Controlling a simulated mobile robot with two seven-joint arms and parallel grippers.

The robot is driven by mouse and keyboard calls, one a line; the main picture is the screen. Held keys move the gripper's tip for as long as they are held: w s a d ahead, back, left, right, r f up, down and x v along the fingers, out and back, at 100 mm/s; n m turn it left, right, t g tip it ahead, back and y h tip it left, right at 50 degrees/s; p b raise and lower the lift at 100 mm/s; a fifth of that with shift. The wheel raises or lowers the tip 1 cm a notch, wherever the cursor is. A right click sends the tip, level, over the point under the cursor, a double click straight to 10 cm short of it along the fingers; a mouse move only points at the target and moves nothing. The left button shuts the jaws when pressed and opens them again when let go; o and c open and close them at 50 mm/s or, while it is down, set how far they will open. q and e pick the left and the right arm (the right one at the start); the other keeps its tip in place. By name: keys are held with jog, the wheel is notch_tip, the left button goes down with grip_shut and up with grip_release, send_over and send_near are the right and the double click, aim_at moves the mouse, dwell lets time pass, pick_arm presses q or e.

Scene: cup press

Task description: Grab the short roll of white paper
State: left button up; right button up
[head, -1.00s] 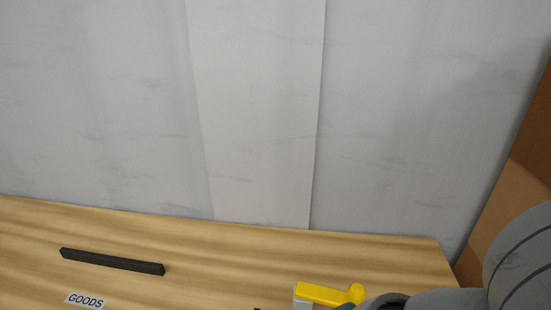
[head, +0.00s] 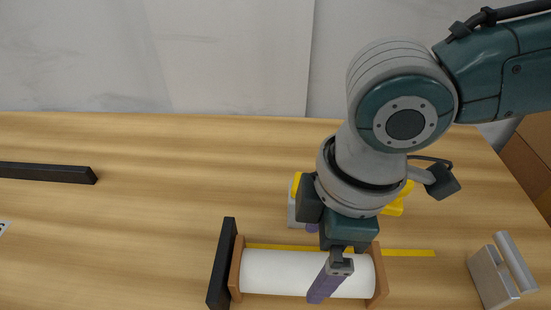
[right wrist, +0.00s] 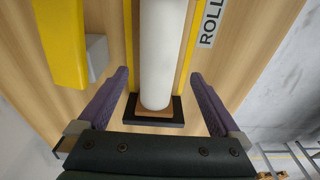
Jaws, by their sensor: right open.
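The white paper roll (head: 275,272) lies sideways between two brown wooden end plates (head: 236,268) in the head view. My right gripper (head: 318,258) points down over the roll, right of its middle, and partly hides it. In the right wrist view the roll (right wrist: 163,45) runs between the two open purple fingers of my right gripper (right wrist: 160,76), with a visible gap on each side. I cannot tell how far down the fingers reach beside it. My left gripper is not in view.
A black bar (head: 221,265) stands at the roll's left end. A yellow and grey object (right wrist: 65,45) is beside the roll, partly behind my arm in the head view. A metallic block with a cylinder (head: 492,277) is at right.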

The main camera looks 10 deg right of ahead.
aim_at(309, 264)
jog(key=shift+a+f, duration=0.1)
jog(key=shift+f, duration=0.85)
jog(key=f+b, duration=0.1)
jog(key=f, duration=0.1)
jog(key=f+b, duration=0.1)
jog(key=f, duration=0.2)
jog(key=shift+w+a, duration=0.2)
jog(key=c, duration=0.5)
jog(key=shift+r, duration=0.1)
grip_shut()
